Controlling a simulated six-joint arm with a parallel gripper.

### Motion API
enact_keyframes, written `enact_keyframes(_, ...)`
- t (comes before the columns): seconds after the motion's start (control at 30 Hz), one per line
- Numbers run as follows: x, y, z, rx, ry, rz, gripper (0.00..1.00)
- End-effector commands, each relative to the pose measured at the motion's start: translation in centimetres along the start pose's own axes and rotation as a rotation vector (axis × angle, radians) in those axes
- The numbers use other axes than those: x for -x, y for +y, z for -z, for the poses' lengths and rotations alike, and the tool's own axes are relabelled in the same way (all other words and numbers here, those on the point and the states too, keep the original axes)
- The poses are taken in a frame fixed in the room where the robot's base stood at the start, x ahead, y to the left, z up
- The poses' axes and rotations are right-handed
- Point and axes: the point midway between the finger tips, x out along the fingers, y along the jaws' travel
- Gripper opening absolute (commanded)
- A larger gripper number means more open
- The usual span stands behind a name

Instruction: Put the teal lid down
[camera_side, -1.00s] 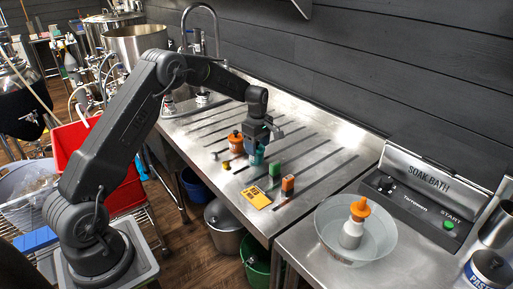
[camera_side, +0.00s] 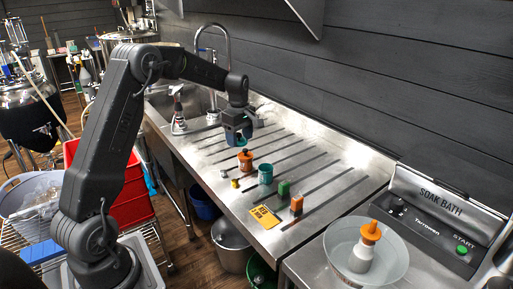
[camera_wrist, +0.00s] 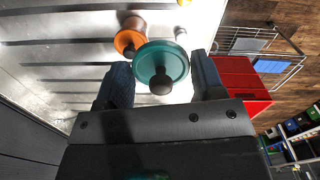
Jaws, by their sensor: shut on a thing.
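The teal lid (camera_wrist: 150,58) is a round disc with a dark knob, seen between my gripper's (camera_wrist: 162,82) two fingers in the wrist view. My gripper is shut on it; the exact contact at the fingertips is hard to see. In the side view my gripper (camera_side: 238,138) is raised above the steel drainboard, behind the orange-lidded jar (camera_side: 245,163), with a little of the lid showing under it. The teal jar (camera_side: 265,177) stands upright and uncovered on the drainboard, to the right of the orange-lidded jar.
A bowl with an orange-topped bottle (camera_side: 362,250) is at right. Free ribbed surface lies behind the jars.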

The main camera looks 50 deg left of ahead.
Motion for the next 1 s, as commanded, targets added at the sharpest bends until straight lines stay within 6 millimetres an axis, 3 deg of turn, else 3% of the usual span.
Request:
enact_keyframes(0.27,1.3,-2.2,2.1,0.000,-0.001,0.002,0.40)
enact_keyframes(0.73,-2.3,-11.2,0.9,0.000,-0.001,0.001,0.40)
enact_keyframes(0.87,-3.0,-12.1,0.3,-0.003,-0.001,0.001,0.40)
enact_keyframes(1.0,-4.3,-11.2,-1.5,-0.007,-0.002,0.003,0.40)
